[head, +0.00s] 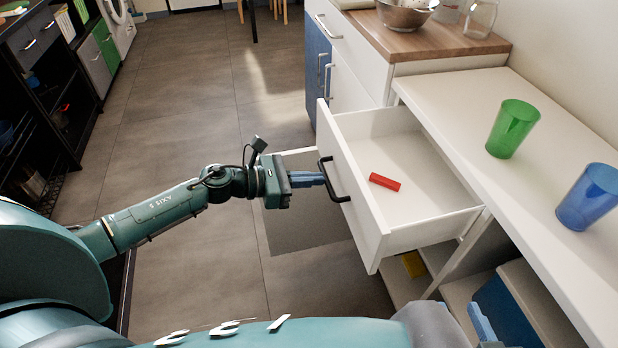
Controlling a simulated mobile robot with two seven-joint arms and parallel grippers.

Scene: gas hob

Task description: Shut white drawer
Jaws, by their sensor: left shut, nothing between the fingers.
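The white drawer (349,180) is pulled well out from under the white counter on the right in the head view. Its dark bar handle (333,180) is on the front panel, facing left. My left gripper (322,179) is shut and empty, with its blue fingertips at the handle; I cannot tell whether they touch it. A red block (384,182) lies on the drawer floor. My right gripper (483,323) shows only partly at the bottom edge, below the drawer and to its right; its jaw state is unclear.
A green cup (512,128) and a blue cup (588,197) stand on the white counter (470,110). A metal bowl (405,14) and a glass jar (480,18) stand on the wooden top behind. A yellow object (413,264) is below the drawer. Floor left of the drawer is clear.

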